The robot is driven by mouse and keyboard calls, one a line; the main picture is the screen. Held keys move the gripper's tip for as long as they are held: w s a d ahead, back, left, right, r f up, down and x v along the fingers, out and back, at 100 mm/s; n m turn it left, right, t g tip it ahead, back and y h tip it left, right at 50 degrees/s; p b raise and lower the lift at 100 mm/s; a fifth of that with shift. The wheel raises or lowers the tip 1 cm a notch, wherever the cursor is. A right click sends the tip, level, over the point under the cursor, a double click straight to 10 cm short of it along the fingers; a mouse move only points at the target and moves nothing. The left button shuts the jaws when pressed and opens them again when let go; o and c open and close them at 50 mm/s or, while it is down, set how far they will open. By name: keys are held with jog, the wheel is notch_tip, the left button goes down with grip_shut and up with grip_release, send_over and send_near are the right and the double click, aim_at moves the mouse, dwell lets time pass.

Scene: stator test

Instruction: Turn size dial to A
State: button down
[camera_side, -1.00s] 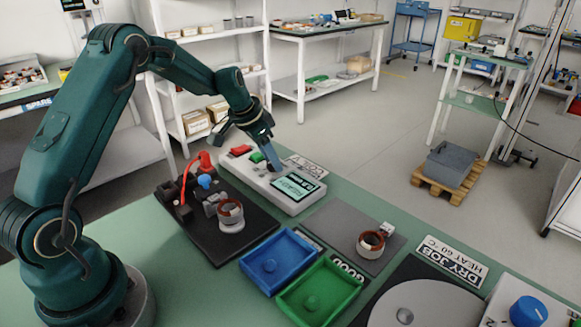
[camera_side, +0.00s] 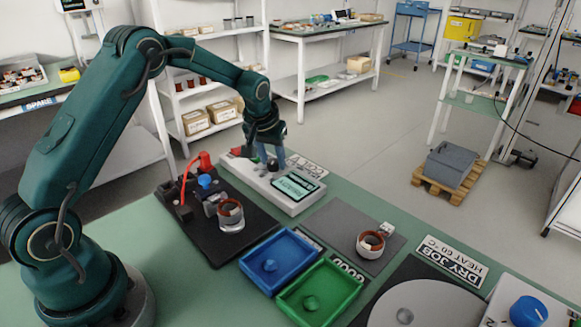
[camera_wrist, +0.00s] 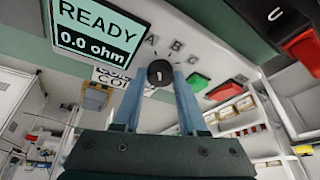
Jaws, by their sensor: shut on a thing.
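The size dial (camera_wrist: 160,72) is a small black knob with a short white mark, on the face of the pale tester (camera_side: 275,186). The letters A (camera_wrist: 151,40), B (camera_wrist: 176,45) and C (camera_wrist: 195,58) are printed around it. I cannot tell for certain which letter the mark points at. My gripper (camera_wrist: 159,80) has its two blue fingers shut on the dial, one on each side. In the side view my gripper (camera_side: 272,162) reaches down to the tester, and its fingers mostly hide the dial.
The tester's screen (camera_wrist: 96,30) reads READY, 0.0 ohm. A green button (camera_wrist: 197,82) and a red one (camera_wrist: 302,47) are close by. The black fixture (camera_side: 215,230) with a red lever stands left of the tester. Blue (camera_side: 298,243) and green (camera_side: 340,312) trays lie in front.

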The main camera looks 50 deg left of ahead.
aim_at(273, 176)
jog(key=shift+n, duration=0.6)
jog(key=shift+r, duration=0.1)
jog(key=c, duration=0.7)
grip_release()
jog(key=shift+c, duration=0.2)
jog(key=shift+v, duration=2.55)
jog(key=shift+w+d, duration=0.15)
jog(key=shift+d, duration=0.05)
